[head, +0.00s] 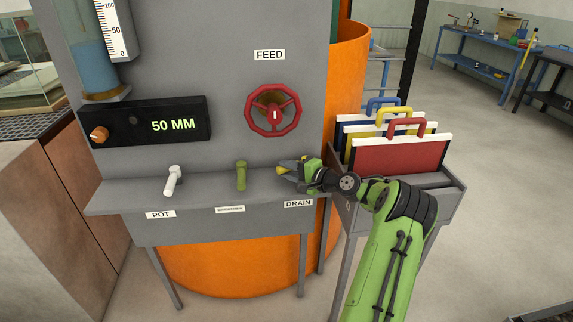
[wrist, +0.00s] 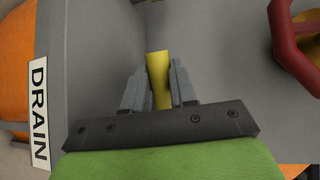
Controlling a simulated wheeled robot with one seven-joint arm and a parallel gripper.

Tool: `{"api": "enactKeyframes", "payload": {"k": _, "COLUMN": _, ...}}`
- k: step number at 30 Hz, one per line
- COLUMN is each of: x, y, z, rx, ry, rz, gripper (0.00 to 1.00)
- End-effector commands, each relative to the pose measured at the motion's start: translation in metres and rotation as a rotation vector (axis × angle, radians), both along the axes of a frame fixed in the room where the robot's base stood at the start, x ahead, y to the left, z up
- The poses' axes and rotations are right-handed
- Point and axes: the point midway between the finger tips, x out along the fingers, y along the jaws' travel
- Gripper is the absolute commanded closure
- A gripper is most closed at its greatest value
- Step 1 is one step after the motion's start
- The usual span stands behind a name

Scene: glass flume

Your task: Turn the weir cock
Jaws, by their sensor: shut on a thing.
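Three cock handles stand on the grey ledge. A white one (head: 172,180) is above the POT label, and an olive-green one (head: 241,175) is above a label (head: 230,209) too small to read. A yellow handle (head: 281,170) is at the right, by the DRAIN label (head: 298,203). No label reads WEIR legibly. My gripper (head: 287,170) is at the yellow handle, in from the right. In the wrist view the yellow handle (wrist: 157,66) stands between my two grey fingers, which are shut on it. Its lower part is hidden behind the gripper body.
A red FEED handwheel (head: 272,110) is on the panel above. The display (head: 172,126) reads 50 MM. A rack of coloured plates with handles (head: 400,155) stands close to my arm at the right. An orange tank (head: 230,268) is behind the panel. Open floor lies farther right.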

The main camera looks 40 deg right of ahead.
Motion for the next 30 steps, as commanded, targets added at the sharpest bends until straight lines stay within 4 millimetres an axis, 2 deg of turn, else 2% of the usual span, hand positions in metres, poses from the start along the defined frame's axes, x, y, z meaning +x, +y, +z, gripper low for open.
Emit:
{"api": "enactKeyframes", "payload": {"k": 9, "x": -0.0093, "y": -0.0009, "z": 0.0006, "rx": 0.002, "ry": 0.003, "rz": 0.126, "gripper": 1.00}}
{"api": "enactKeyframes", "payload": {"k": 24, "x": -0.0109, "y": -0.0005, "z": -0.0010, "rx": 0.002, "ry": 0.003, "rz": 0.151, "gripper": 1.00}}
{"api": "enactKeyframes", "payload": {"k": 25, "x": -0.0110, "y": -0.0006, "z": -0.0010, "rx": 0.002, "ry": 0.003, "rz": 0.151, "gripper": 0.71}}
{"api": "enactKeyframes", "payload": {"k": 30, "x": -0.0109, "y": -0.0006, "z": -0.0007, "rx": 0.002, "ry": 0.002, "rz": 0.149, "gripper": 0.48}}
